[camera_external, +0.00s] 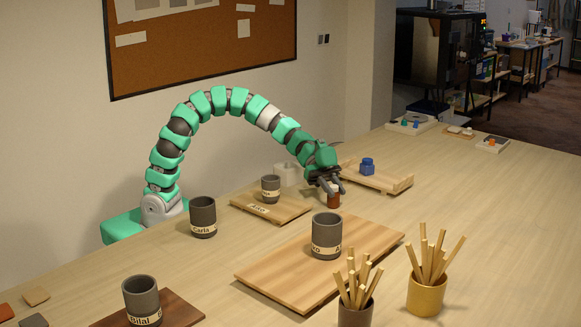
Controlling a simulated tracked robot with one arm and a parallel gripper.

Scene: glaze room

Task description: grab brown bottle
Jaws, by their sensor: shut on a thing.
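The brown bottle (333,200) is small and reddish brown. It is upright between the fingers of my gripper (329,188), at the middle of the table, just behind the large wooden board. My gripper points down and is shut on the bottle's upper part, which the fingers partly hide. I cannot tell whether the bottle's base touches the table.
A grey mug (327,236) stands on the large board (285,265) in front. A small cup (270,188) stands on a labelled board to the left. A blue bottle (367,166) stands on a board behind. Stick-filled pots (426,296) stand at front right. The right tabletop is clear.

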